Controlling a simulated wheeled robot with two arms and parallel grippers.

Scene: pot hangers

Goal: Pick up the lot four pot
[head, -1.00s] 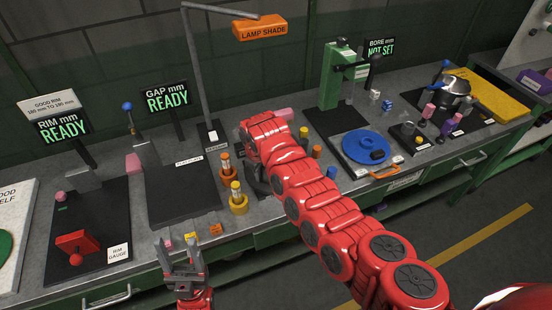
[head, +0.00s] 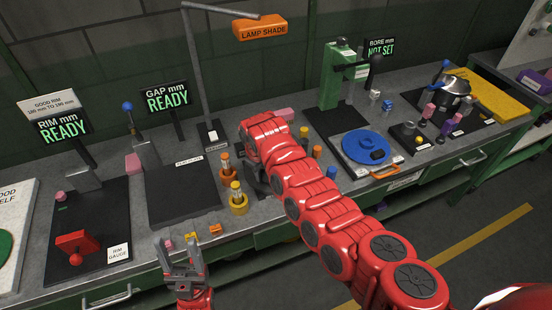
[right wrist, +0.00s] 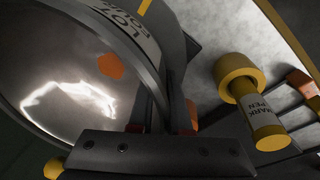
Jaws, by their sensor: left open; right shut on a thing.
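The lot four pot (right wrist: 75,85) fills the left of the right wrist view, tilted in the picture. It has a shiny round metal face, a raised rim, an orange patch and a "LOT FOUR" label (right wrist: 138,28). My right gripper (right wrist: 160,115) is shut on the pot at its rim side; the exact contact is partly hidden by the gripper body. In the head view my red right arm covers most of this spot, and only a dark bit shows beside it. My left gripper (head: 180,254) is open and empty at the bench's front edge.
A marker pen (right wrist: 262,115) in a yellow holder stands close to the right gripper. Yellow and orange holders (head: 239,200) stand left of the arm. The dark plate (head: 182,195) and rim gauge (head: 75,243) lie further left. A green press (head: 338,78) stands behind to the right.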

